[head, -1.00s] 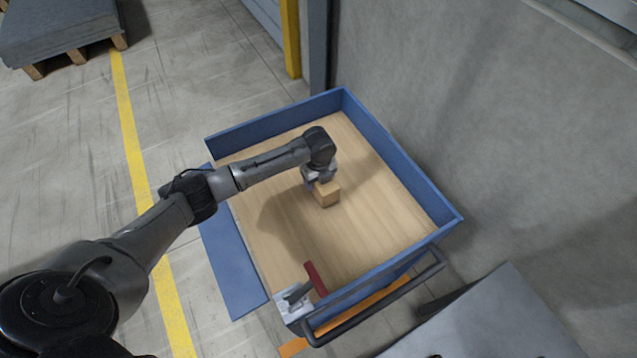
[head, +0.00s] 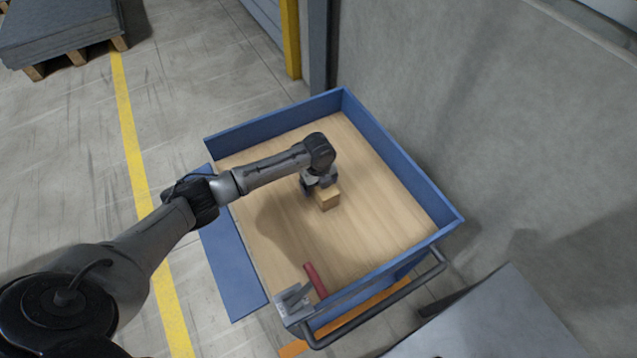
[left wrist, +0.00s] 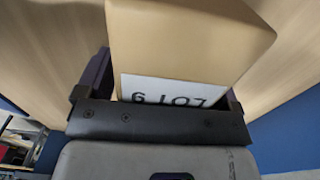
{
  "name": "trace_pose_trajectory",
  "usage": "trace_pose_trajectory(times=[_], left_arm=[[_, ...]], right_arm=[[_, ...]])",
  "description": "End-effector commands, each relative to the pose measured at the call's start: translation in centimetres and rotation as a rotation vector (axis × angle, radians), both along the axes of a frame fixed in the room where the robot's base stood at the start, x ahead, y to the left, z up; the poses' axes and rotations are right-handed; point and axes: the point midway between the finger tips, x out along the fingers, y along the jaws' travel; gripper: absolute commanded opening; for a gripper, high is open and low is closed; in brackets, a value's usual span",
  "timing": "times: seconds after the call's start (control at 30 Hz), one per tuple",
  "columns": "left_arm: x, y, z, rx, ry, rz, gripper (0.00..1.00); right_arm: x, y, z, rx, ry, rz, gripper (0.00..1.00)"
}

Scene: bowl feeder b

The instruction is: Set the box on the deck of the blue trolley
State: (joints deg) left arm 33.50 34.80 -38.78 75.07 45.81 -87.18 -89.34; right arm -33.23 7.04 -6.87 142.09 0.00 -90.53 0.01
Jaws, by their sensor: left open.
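The box (head: 328,200) is a small tan carton on the wooden deck (head: 375,215) of the blue trolley (head: 400,165), near its middle. My left gripper (head: 319,186) is at the box, on its upper-left side in the head view. In the left wrist view the box (left wrist: 190,40) stands between the open fingers (left wrist: 165,95), with a white printed label facing the palm. The box's underside and its contact with the deck are hidden. My right gripper is not in view.
Blue walls edge the deck; the left side panel (head: 232,262) is folded down. A red handle (head: 316,281) and a grey bracket (head: 292,302) are at the near corner, beside a dark push bar (head: 385,305). A grey wall (head: 470,110) stands to the right. Deck around the box is clear.

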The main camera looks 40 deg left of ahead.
Motion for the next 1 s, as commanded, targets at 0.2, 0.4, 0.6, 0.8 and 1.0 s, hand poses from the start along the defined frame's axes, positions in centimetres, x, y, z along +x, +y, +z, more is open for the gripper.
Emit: trace_pose_trajectory(times=[0.2, 0.4, 0.6, 0.8, 1.0], left_arm=[[0.0, 0.0, 0.8, 0.0, -0.001, 0.0, 0.87], [0.1, 0.1, 4.3, 0.002, -0.004, 0.0, 0.87], [0.1, 0.0, 8.0, 0.0, -0.002, -0.001, 0.87], [0.1, 0.0, 10.7, -0.001, -0.002, -0.001, 0.87], [0.0, 0.0, 12.1, 0.0, 0.0, 0.0, 0.87]], right_arm=[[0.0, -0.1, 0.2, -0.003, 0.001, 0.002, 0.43], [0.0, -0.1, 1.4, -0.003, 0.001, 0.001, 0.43], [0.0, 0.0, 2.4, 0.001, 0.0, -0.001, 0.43], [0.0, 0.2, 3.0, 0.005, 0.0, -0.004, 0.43], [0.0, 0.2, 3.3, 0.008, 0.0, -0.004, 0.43]])
